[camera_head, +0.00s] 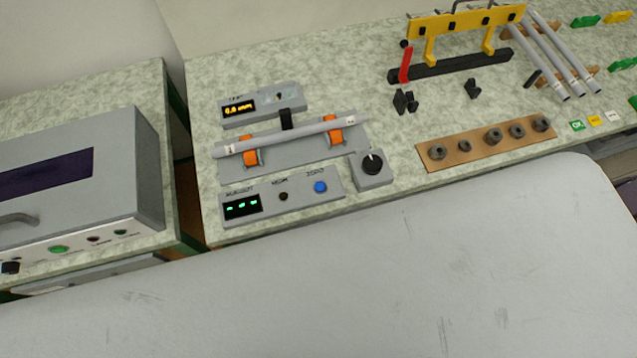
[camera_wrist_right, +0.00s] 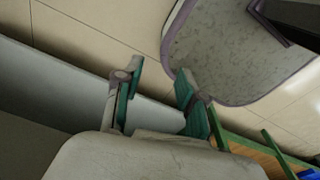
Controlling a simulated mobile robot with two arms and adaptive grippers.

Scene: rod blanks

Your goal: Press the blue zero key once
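The blue zero key (camera_head: 320,187) is a round button at the right end of a grey readout box (camera_head: 300,203), with a small label above it. A dark button (camera_head: 283,196) and a display with green marks (camera_head: 242,206) sit to its left on the same box. Neither gripper shows in the head view, and nothing covers the key. In the right wrist view my right gripper (camera_wrist_right: 160,68) has its two green-padded fingers apart with nothing between them. The key is not visible in that view. My left gripper is in neither view.
A grey rod (camera_head: 290,136) lies on orange supports behind the box. A dial unit (camera_head: 372,168) stands right of the key. A wooden strip with several dark collars (camera_head: 465,150) lies farther right. A grey machine (camera_head: 75,180) stands on the left bench.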

